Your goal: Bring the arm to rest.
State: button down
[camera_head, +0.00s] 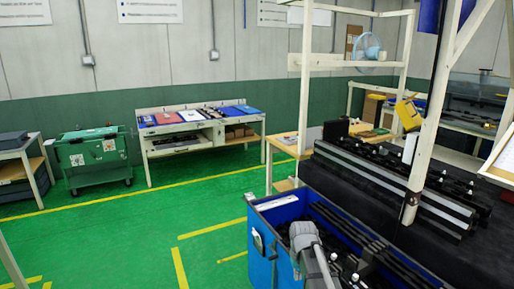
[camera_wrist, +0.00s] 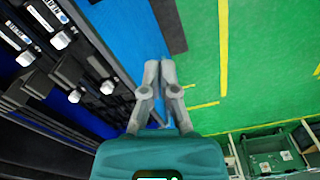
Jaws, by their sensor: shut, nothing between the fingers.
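In the wrist view my gripper (camera_wrist: 160,66) is shut, its two grey fingers together with nothing between them. Its fingertips appear over the blue wall of a bin (camera_wrist: 128,30), beside the green floor. Black trim parts with white clips (camera_wrist: 62,40) lie to the left of the fingers, apart from them. In the head view a grey part of my arm (camera_head: 309,250) shows at the bottom, in front of the blue bin (camera_head: 262,258). I cannot make out the fingers in the head view.
A black-topped bench (camera_head: 375,235) with long trim rails stands right of the bin, with a cream post (camera_head: 425,150) rising there. A green cart (camera_head: 95,158) and a cream workbench (camera_head: 205,150) stand at the back. The green floor (camera_head: 150,240) at left is clear.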

jog(key=s+d+r+m+p, duration=0.1)
jog(key=s, duration=0.6)
jog(key=s+d+r+p, duration=0.1)
jog(key=s+d+r, duration=0.1)
jog(key=s, duration=0.5)
jog(key=shift+s+r+m+p, duration=0.2)
jog(key=shift+r+m+p, duration=0.1)
jog(key=shift+m, duration=0.1)
jog(key=shift+a, duration=0.1)
